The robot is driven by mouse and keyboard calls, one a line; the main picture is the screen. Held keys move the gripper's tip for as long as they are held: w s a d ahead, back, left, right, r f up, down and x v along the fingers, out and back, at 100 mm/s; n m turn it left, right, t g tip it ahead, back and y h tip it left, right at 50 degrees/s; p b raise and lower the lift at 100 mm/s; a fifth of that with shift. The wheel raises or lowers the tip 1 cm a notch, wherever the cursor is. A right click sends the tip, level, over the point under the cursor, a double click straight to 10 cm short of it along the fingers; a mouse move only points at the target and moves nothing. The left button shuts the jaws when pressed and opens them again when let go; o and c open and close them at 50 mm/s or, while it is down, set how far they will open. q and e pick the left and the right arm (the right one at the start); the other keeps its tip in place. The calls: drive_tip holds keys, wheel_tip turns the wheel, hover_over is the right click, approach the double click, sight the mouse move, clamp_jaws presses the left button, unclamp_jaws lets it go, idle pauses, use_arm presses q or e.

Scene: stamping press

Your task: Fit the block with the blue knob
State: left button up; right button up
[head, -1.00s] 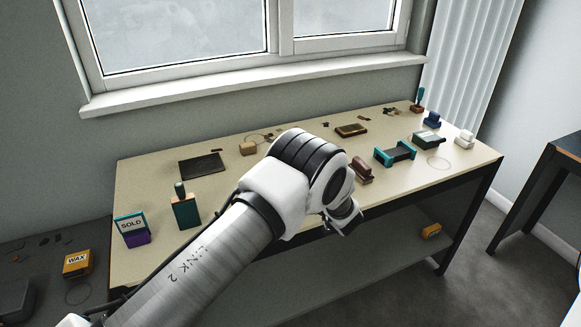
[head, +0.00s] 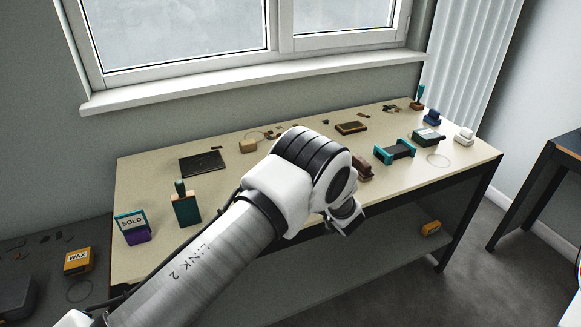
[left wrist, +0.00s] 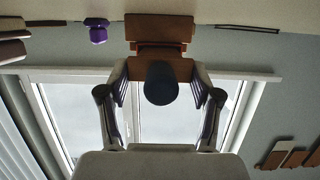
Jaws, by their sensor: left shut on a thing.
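My left gripper (left wrist: 160,72) is shut on a brown wooden block with a dark blue, round-ended knob (left wrist: 161,84). The knob faces the left wrist camera between the two fingers. Behind the held block in that view is another brown, stepped wooden piece (left wrist: 160,27); I cannot tell whether the two touch. In the head view the left gripper (head: 345,215) is near the front edge of the table, and the block in it is hidden. My right gripper is not in view.
The beige table (head: 245,195) carries a dark flat pad (head: 202,164), a green-and-brown block (head: 186,208), a SOLD block (head: 132,227), a dark red stamp (head: 363,169) and a teal-ended piece (head: 395,151).

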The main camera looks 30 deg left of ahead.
use_arm(q)
drive_tip(key=shift+w+a+b, duration=0.75)
drive_tip(key=shift+w+a, duration=0.4)
drive_tip(key=shift+a, duration=0.2)
idle(0.4)
drive_tip(key=shift+w+a+r, duration=0.15)
drive_tip(key=shift+w+a, duration=0.05)
drive_tip(key=shift+a, duration=0.1)
idle(0.5)
drive_tip(key=o, duration=1.2)
drive_tip(key=shift+c, duration=0.2)
drive_tip(key=shift+s+d, duration=0.15)
drive_tip(key=shift+d, duration=0.1)
drive_tip(key=v, duration=0.7)
drive_tip(key=shift+d+r, duration=0.1)
drive_tip(key=shift+r, duration=0.05)
drive_tip(key=shift+c, duration=0.9)
clamp_jaws()
